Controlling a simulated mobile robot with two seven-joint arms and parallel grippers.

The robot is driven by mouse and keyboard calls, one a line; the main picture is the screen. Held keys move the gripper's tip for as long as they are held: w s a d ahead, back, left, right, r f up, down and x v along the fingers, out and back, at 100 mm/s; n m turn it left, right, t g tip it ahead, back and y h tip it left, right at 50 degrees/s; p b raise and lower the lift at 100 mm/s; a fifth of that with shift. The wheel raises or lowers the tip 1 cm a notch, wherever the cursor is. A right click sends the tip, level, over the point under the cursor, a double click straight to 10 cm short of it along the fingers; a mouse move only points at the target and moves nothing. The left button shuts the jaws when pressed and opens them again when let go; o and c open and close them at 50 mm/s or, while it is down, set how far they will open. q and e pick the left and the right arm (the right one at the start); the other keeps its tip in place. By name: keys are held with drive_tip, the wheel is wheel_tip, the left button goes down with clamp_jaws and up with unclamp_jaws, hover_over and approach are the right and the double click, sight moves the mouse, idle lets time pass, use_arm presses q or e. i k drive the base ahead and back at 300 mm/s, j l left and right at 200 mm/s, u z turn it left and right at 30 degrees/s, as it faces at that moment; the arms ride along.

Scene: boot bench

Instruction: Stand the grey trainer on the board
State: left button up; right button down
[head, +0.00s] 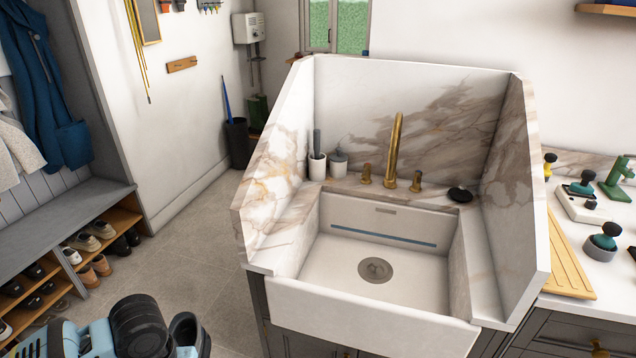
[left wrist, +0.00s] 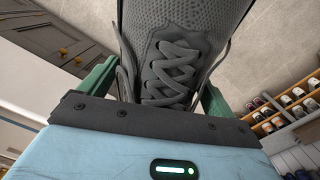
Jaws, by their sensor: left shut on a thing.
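The grey trainer (left wrist: 175,65) fills the middle of the left wrist view, with its grey laces facing the camera. My left gripper (left wrist: 158,88) is shut on it, with one green finger on each side. The trainer's far end is cut off by the top of that view. In the head view a dark grey shoe-like opening (head: 187,332) shows beside my left wrist at the bottom left, most of it hidden. A ribbed wooden board (head: 570,262) lies on the counter right of the sink, partly hidden by the marble side wall. My right gripper is not in view.
A white sink (head: 335,265) with tall marble walls (head: 272,175) and a brass tap (head: 393,150) stands between my left arm and the board. Brushes and a green stand (head: 618,180) are beyond the board. A shoe bench (head: 60,225) is at left; the floor between is clear.

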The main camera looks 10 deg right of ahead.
sight(551, 225)
drive_tip(key=k+l+z, duration=0.2)
drive_tip(key=l+z, duration=0.15)
drive_tip(key=l, duration=0.9)
drive_tip(key=l+z, duration=0.35)
drive_tip(key=l, duration=0.85)
drive_tip(key=i+l+z, duration=0.1)
drive_tip(key=l+z, duration=0.25)
drive_tip(key=l, duration=0.9)
